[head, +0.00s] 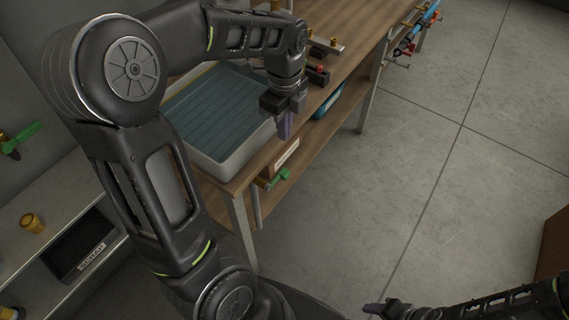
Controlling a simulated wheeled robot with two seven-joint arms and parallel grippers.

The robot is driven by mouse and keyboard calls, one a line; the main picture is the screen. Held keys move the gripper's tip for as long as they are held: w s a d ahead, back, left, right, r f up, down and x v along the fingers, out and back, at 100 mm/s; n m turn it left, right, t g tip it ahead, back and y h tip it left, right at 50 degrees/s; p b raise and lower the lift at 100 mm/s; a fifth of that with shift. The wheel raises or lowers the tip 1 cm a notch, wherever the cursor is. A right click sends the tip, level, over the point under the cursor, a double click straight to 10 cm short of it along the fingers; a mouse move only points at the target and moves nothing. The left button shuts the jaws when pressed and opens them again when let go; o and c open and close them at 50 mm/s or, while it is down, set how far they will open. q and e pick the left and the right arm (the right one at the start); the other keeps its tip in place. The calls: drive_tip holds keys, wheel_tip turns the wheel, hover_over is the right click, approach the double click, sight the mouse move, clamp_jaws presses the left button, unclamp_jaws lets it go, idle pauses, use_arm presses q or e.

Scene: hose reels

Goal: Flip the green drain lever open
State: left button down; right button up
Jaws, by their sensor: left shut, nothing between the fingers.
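A green lever (278,178) shows below the front edge of the wooden bench, near the corner under the grey basin (222,160). A second green lever (24,137) with a brass fitting is on the wall at the far left. I cannot tell from the picture which one is the drain lever. My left gripper (285,126) is shut and empty, pointing down at the basin's right edge, above and apart from the green lever under the bench. My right gripper (374,308) is low at the bottom edge, over the floor; its finger opening is not clear.
A shelf with a labelled dark bin (84,246) is at left. The grey floor (400,190) is clear.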

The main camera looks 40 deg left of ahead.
sight(286, 170)
use_arm(q)
wheel_tip(286, 170, down, 14)
drive_tip(key=shift+p, duration=0.5)
idle(0.3)
drive_tip(key=shift+w+f+b, duration=0.25)
drive_tip(key=shift+f+b, duration=0.3)
drive_tip(key=shift+b, duration=0.1)
drive_tip(key=shift+r, duration=0.25)
drive_tip(key=shift+r+p, duration=0.65)
drive_tip(key=shift+p, duration=0.05)
